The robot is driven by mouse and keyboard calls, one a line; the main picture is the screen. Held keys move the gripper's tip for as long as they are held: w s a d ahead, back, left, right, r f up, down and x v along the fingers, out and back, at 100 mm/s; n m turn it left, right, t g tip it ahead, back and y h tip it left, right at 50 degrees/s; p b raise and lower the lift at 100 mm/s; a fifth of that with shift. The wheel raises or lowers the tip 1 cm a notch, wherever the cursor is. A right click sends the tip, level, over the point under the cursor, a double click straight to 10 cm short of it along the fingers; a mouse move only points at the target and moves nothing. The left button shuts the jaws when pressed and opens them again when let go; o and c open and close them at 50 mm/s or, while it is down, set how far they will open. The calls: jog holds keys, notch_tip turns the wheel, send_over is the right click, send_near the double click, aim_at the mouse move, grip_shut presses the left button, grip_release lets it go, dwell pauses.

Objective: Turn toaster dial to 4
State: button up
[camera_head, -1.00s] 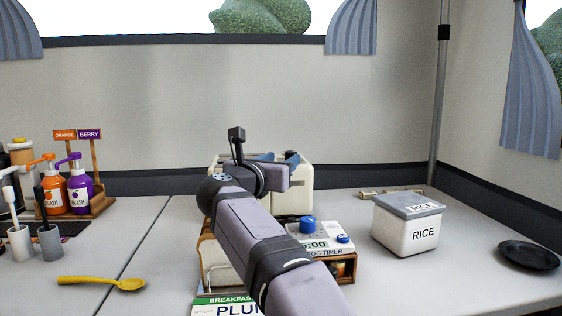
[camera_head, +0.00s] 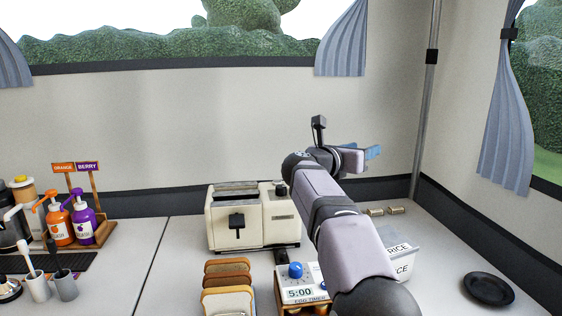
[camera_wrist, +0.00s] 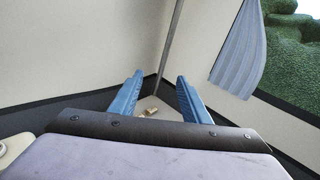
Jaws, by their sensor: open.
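The cream toaster (camera_head: 222,228) stands upright on the counter against the back wall, with a black lever on its front. A dark knob-like part (camera_head: 281,188) shows at its top right; I cannot tell whether it is the dial, and no dial number is readable. My gripper (camera_head: 373,152) is in the air to the right of the toaster, apart from it. In the wrist view its blue fingers (camera_wrist: 159,92) are spread with nothing between them, facing the room corner. A cream edge at that view's lower left (camera_wrist: 14,149) may be the toaster.
Bread slices (camera_head: 228,283) and an egg timer (camera_head: 299,292) stand in front of the toaster. My arm partly hides the rice box (camera_head: 403,264). A dark plate (camera_head: 489,289) lies right, squash bottles (camera_head: 72,222) stand left. Small wooden pieces (camera_head: 385,211) lie near the corner.

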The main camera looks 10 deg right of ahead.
jog(key=s+d+r+n+h+p, duration=0.1)
jog(key=d+r+n+h+p, duration=0.15)
jog(key=d+r+p, duration=0.45)
jog(key=s+d+r+n+h+p, duration=0.25)
jog(key=d+r+p, duration=0.3)
jog(key=d, duration=0.35)
jog(key=m+t+y+p, duration=0.4)
jog(key=m+y, duration=2.2)
jog(key=y, duration=0.3)
send_over(281, 190)
jog(key=w+d+v, duration=0.1)
jog(key=v, duration=0.3)
jog(key=f, duration=1.7)
jog(key=shift+s+a+f, duration=0.15)
jog(key=shift+s, duration=0.05)
jog(key=shift+n, duration=0.5)
